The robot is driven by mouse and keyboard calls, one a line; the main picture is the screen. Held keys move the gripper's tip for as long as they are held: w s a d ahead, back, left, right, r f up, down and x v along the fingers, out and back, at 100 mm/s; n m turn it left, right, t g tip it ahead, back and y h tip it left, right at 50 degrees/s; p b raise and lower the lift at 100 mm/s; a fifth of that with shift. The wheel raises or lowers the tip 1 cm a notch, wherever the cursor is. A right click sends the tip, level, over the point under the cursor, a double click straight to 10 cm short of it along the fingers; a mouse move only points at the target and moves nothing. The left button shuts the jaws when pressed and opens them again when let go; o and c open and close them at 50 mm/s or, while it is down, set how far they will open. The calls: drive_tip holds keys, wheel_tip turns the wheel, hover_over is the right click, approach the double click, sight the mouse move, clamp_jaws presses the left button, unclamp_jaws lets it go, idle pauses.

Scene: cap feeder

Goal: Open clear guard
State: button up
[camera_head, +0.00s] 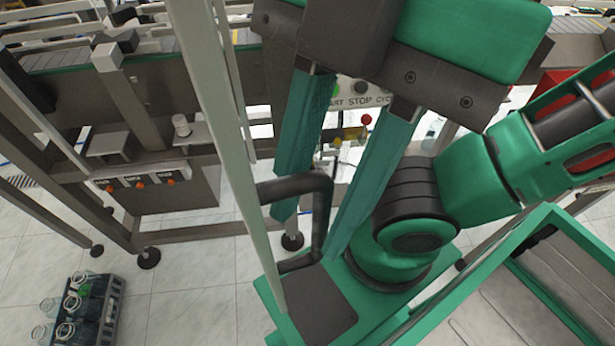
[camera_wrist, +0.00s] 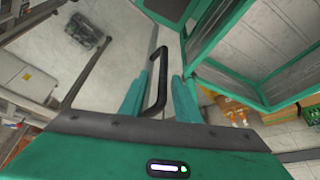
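The clear guard shows as a pale frame post (camera_head: 222,120) in the head view, with a see-through panel that is hard to make out. A dark bent handle (camera_head: 322,220) stands out from the post. My gripper (camera_head: 309,232) has two long teal fingers, spread apart, pointing down at the handle. In the wrist view, the handle (camera_wrist: 156,82) shows between the fingertips of my gripper (camera_wrist: 156,86), with a gap to each finger. The fingers are not closed on it. How deep the handle sits between them I cannot tell.
A dark crate with clear bottles (camera_head: 98,318) stands on the floor at lower left. A conveyor frame (camera_head: 150,75) with a small button panel (camera_head: 140,182) is at left. A STOP-labelled control panel (camera_head: 355,101) lies behind my fingers.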

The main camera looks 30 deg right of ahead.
drive_tip(key=v, duration=1)
drive_tip(key=shift+r, duration=0.25)
idle(0.5)
drive_tip(key=shift+w+d, duration=0.1)
drive_tip(key=shift+d, duration=0.05)
idle(0.5)
